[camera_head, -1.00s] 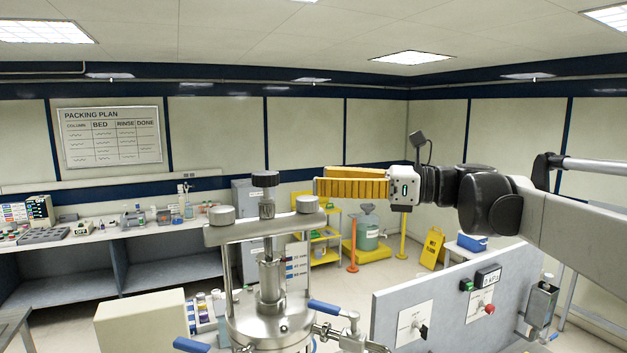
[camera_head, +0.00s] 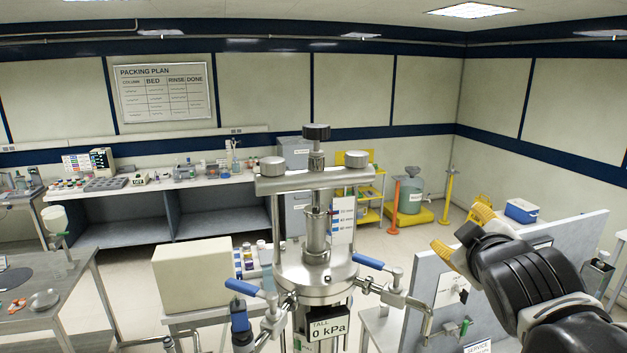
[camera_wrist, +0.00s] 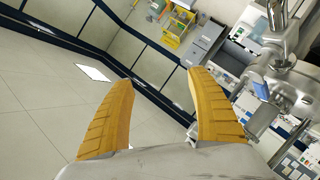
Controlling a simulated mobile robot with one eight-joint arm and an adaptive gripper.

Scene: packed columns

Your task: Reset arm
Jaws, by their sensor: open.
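My gripper (camera_head: 462,235) is at the right in the head view, its yellow fingers spread apart beside the grey panel. In the wrist view my gripper (camera_wrist: 160,100) shows both yellow ridged fingers wide apart, with nothing between them. The steel column (camera_head: 314,270) marked TALL, 0 kPa stands upright in the middle of the head view, left of my gripper and apart from it. Part of the column's steel fittings (camera_wrist: 290,75) shows at the right of the wrist view, beyond the right finger.
The grey panel (camera_head: 575,232) stands close to my arm. Blue-handled valves (camera_head: 368,262) stick out from the column. A beige box (camera_head: 192,272) is left of it. A yellow shelf (camera_head: 372,200) and green vessel (camera_head: 410,197) stand behind. Open floor lies between column and back benches.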

